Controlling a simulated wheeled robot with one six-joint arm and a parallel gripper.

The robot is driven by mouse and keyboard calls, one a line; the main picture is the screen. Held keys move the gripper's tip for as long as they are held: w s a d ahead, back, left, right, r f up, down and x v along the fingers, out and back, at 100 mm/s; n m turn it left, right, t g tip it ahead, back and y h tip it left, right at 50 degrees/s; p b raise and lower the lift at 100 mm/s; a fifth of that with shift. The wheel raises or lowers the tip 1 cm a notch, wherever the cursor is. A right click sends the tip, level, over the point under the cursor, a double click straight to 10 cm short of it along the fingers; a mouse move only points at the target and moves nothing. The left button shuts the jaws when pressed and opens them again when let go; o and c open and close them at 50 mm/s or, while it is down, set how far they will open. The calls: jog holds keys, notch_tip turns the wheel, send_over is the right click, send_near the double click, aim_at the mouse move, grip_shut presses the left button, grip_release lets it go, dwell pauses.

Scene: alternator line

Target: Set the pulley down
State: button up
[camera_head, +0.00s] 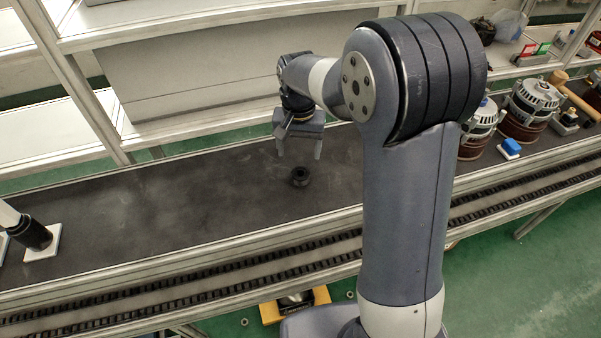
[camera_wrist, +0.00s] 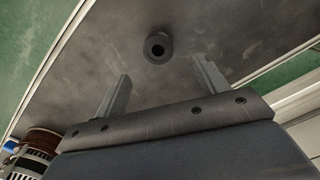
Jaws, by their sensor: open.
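The pulley (camera_head: 300,177) is a small dark ring-shaped part with a hole in its middle. It sits on the dark work surface (camera_head: 200,200) below my gripper (camera_head: 299,150). In the wrist view the pulley (camera_wrist: 158,47) lies beyond the fingertips, roughly centred between them. My gripper (camera_wrist: 160,73) is open and empty, with its two fingers spread apart. In the head view the fingers are above the pulley and look clear of it.
Several alternators (camera_head: 533,98) stand on the right part of the bench, near a blue object (camera_head: 510,147). A white-and-black post (camera_head: 35,235) stands at the far left. A roller track (camera_head: 180,290) runs along the front. The surface left of the pulley is clear.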

aim_at(300, 171)
jog(key=f, duration=0.9)
jog(key=shift+d+f, duration=0.2)
jog(key=c, duration=1.2)
jog(key=shift+c, duration=0.5)
jog(key=shift+r, duration=0.2)
